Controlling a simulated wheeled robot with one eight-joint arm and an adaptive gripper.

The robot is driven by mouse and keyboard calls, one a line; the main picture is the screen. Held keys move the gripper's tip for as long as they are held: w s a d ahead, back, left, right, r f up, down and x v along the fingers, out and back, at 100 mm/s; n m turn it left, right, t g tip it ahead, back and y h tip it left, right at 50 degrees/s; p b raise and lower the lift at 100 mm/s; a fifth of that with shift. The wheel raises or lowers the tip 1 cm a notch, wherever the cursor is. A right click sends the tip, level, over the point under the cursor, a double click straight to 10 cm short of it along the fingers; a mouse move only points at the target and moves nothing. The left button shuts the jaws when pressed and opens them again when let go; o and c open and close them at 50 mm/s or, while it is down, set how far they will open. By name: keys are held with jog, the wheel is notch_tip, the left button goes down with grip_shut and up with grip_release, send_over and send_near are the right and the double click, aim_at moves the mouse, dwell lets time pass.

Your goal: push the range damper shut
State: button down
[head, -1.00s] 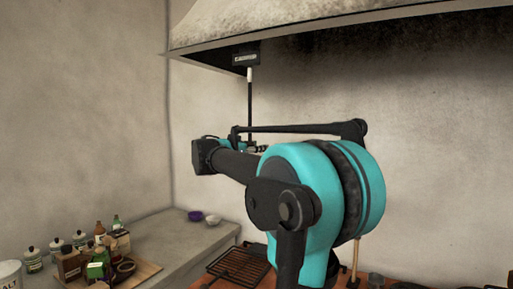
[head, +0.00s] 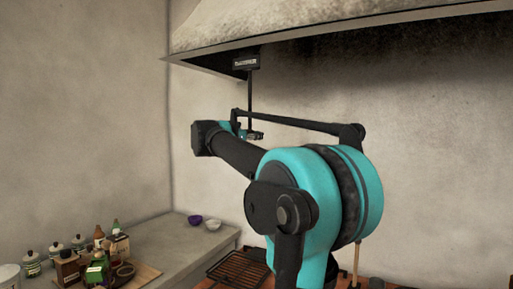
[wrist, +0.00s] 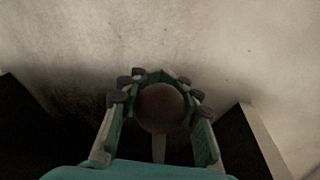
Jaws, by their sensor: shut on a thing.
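The range damper is a thin black rod (head: 250,95) that hangs from a small dark box with a pale label (head: 246,62) under the hood's front left edge. No white band shows on the rod below the box. A round brown knob (wrist: 160,108) shows in the wrist view. My gripper (wrist: 160,80) is shut around this knob, with its fingers curled about it. In the head view my gripper (head: 252,134) is at the rod's lower end, and the knob is hidden there.
The sooty hood (head: 330,30) overhangs my arm. A stone counter (head: 170,245) at lower left holds a purple bowl (head: 194,220), a white bowl (head: 213,225), and a board with bottles. A black grill rack (head: 235,270) lies below. Plain wall stands behind.

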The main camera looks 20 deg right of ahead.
jog(key=shift+r, duration=0.9)
jog(key=c, duration=1.1)
grip_release()
jog(key=shift+o, duration=0.2)
jog(key=shift+a, duration=0.1)
jog(key=v, duration=1.2)
